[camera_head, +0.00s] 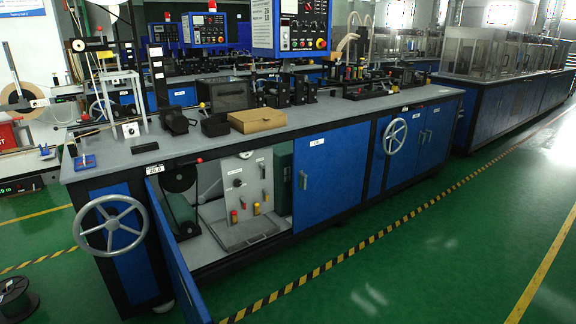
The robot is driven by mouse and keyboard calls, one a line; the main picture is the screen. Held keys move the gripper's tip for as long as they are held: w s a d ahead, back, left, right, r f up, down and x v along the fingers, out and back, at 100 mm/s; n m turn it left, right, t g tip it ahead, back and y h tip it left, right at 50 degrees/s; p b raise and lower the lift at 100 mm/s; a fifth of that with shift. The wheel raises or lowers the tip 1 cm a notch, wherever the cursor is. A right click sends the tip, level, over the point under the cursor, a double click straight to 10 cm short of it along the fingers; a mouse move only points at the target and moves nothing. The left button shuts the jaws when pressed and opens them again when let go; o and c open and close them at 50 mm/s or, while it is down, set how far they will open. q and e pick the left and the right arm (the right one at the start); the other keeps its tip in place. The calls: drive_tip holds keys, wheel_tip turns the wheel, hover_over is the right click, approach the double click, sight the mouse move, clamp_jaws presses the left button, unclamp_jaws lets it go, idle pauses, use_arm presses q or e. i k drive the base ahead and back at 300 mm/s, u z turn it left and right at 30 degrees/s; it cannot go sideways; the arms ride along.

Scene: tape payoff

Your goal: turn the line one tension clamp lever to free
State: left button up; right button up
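Neither of my grippers shows in the head view. I cannot tell for certain which part is the line one tension clamp lever. A tape payoff stand (108,88) with upright posts, wires and a black and white arm on top is at the left end of the long bench. In the open cabinet below, a pale panel (243,182) carries a round gauge and small red and yellow handles (234,216). Their settings are too small to read.
The long grey bench (330,112) holds a cardboard box (257,120) and black bins. A blue cabinet door (178,250) stands open into the aisle. A handwheel (110,226) sticks out at the bench end. A spool (14,298) is at lower left. Green floor at right is clear.

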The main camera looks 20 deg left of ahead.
sight(262, 164)
drive_tip(key=z, duration=0.15)
drive_tip(key=i, duration=1.3)
drive_tip(key=u, duration=0.75)
drive_tip(key=i, duration=0.85)
drive_tip(key=u, duration=0.55)
drive_tip(key=i, duration=1)
drive_tip(key=u, duration=0.05)
